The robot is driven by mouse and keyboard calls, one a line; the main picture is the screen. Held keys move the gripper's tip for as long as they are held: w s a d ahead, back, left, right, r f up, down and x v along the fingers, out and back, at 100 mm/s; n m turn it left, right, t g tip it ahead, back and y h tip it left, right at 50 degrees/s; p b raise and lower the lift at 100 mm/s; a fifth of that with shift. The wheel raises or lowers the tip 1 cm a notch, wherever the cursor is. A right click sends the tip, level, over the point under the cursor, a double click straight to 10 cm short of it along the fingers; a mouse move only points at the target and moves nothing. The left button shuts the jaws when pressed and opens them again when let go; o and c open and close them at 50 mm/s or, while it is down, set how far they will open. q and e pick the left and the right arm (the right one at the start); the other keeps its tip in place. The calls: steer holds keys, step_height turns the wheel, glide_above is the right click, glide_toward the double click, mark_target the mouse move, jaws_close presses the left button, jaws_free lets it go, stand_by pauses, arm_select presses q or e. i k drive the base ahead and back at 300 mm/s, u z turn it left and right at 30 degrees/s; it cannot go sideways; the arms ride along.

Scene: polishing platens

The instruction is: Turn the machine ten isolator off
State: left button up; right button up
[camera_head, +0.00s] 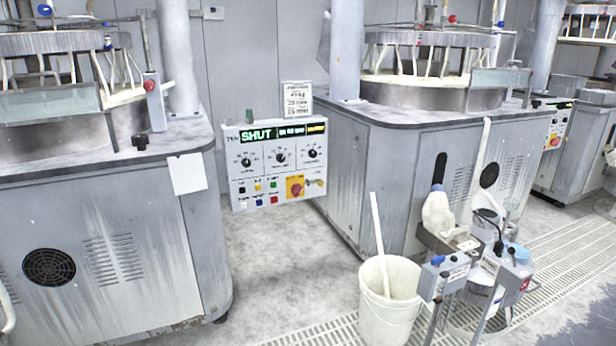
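A pale control box (232,160) sits between the two polishing machines, with a display that reads "SHUT" in green (256,135). The word to the left of the display looks like "TEN", though it is small. A red rotary isolator on a yellow plate (295,186) is at the box's lower right. The angle of its knob is too small to tell. Three black dials (281,155) form a row above it, and small coloured buttons (258,186) are to its left. I see neither of my grippers.
A left machine (120,210) and a right machine (400,170) flank a gap of bare floor (270,290) before the box. A white bucket with a stick (388,310) and a cluster of bottles and stands (470,250) occupy the floor at the right.

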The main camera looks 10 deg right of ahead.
mark_target(295, 190)
steer(key=u, duration=0.05)
steer(key=i, duration=2.85)
steer(key=u, duration=0.1)
